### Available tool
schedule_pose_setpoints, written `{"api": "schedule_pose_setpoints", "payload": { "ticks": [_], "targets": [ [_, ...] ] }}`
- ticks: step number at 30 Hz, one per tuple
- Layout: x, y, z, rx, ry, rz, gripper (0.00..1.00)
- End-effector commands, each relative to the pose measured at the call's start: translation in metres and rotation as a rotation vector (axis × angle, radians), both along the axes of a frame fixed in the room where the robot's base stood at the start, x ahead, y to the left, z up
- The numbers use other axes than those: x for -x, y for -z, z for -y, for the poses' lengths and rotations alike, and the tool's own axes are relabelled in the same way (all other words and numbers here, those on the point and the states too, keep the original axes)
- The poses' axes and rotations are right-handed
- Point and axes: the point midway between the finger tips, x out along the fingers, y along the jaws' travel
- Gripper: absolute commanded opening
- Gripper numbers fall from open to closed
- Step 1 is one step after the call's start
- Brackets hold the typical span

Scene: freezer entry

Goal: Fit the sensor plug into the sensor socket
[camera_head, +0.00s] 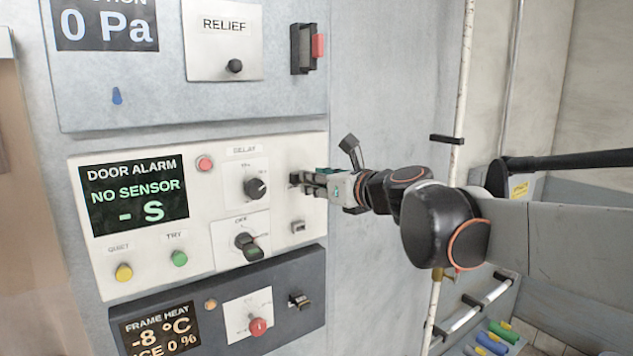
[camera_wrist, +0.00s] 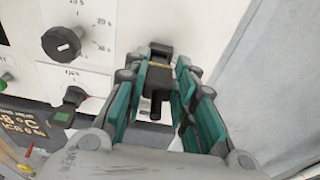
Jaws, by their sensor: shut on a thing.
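The door alarm panel (camera_head: 205,240) is white, and its screen (camera_head: 135,195) reads "NO SENSOR" and "- S". My gripper (camera_head: 308,181) is at the panel's right part, shut on the sensor plug. In the wrist view the plug (camera_wrist: 157,84) is a dark block with a thin gold band, between the teal-sided fingers (camera_wrist: 160,66). The fingers and plug are close to the panel face; I cannot tell whether they touch it. A small grey socket-like fitting (camera_head: 298,227) is on the panel below the gripper. The fingers hide most of the plug in the head view.
A delay knob (camera_head: 255,188) and a dark selector (camera_head: 248,246) are left of my gripper. The pressure panel with a red-tipped switch (camera_head: 317,46) is above; the frame heat panel (camera_head: 215,310) is below. Bare wall (camera_head: 385,80) lies to the right, then a pale upright bar (camera_head: 462,80).

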Motion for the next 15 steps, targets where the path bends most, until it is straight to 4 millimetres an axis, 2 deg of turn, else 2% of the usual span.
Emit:
{"api": "schedule_pose_setpoints", "payload": {
  "ticks": [15],
  "targets": [
    [-0.0057,0.0000,-0.0038,0.000,0.000,0.000,0.00]
  ]
}}
